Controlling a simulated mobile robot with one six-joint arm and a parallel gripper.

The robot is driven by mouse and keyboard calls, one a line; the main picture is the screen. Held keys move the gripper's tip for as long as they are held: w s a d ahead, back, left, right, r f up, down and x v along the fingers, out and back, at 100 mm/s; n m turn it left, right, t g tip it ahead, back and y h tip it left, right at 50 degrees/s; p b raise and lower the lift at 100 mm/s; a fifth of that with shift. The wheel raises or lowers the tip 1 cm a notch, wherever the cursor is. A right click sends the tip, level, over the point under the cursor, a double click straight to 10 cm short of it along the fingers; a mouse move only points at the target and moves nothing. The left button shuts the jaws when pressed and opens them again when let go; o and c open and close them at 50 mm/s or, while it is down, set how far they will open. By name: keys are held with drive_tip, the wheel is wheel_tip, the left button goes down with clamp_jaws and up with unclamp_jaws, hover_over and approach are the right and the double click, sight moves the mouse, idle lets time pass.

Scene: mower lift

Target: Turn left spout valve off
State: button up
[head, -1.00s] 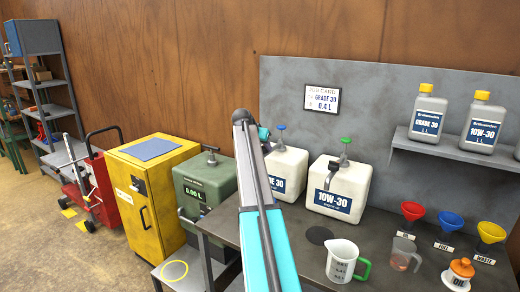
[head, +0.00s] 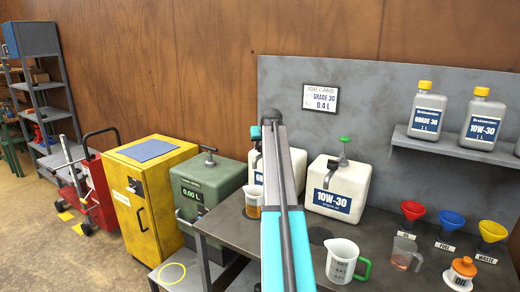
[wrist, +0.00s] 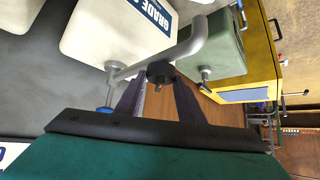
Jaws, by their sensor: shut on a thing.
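The left jug (wrist: 90,38), labelled GRADE 30, stands behind my raised arm; part of its white body and label shows in the head view (head: 257,172). Its grey bent spout (wrist: 190,42) crosses the wrist view, with a blue knob (wrist: 105,110) at lower left. A small black valve knob (wrist: 160,70) sits at the spout between my fingertips. My gripper (wrist: 160,82) is shut on this knob. A cup of amber liquid (head: 253,204) stands at the table edge below the left jug. Whether oil flows from the spout is hidden.
The white 10W-30 jug (head: 340,182) with a green knob stands right of my arm. A clear measuring jug (head: 341,258) with a green handle and a small cup (head: 402,253) stand in front. The green tank (head: 205,185) reading 0.00 L is to the left.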

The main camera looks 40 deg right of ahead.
drive_tip(key=n+y+b, duration=0.1)
drive_tip(key=n, duration=0.1)
drive_tip(key=n+t+y+b, duration=0.1)
drive_tip(key=d+n+y+b, duration=0.1)
drive_tip(key=n+y, duration=0.1)
drive_tip(key=shift+s+f+n, duration=0.3)
drive_tip(key=shift+r+n+y, duration=0.15)
drive_tip(key=shift+n+y, duration=0.45)
drive_tip(key=shift+n, duration=0.1)
drive_tip(key=shift+n+y+p, duration=0.7)
drive_tip(key=shift+n+p, duration=0.2)
drive_tip(key=shift+s+a+n+p, duration=0.1)
drive_tip(key=shift+n+p, duration=0.2)
drive_tip(key=shift+p, duration=0.1)
drive_tip(key=shift+o, duration=0.2)
drive_tip(key=shift+s+a+f+y, duration=0.1)
drive_tip(key=shift+a+f+y, duration=0.1)
drive_tip(key=shift+f+y, duration=0.15)
drive_tip(key=o, duration=1)
drive_tip(key=shift+a, duration=0.1)
drive_tip(key=shift+r, duration=0.2)
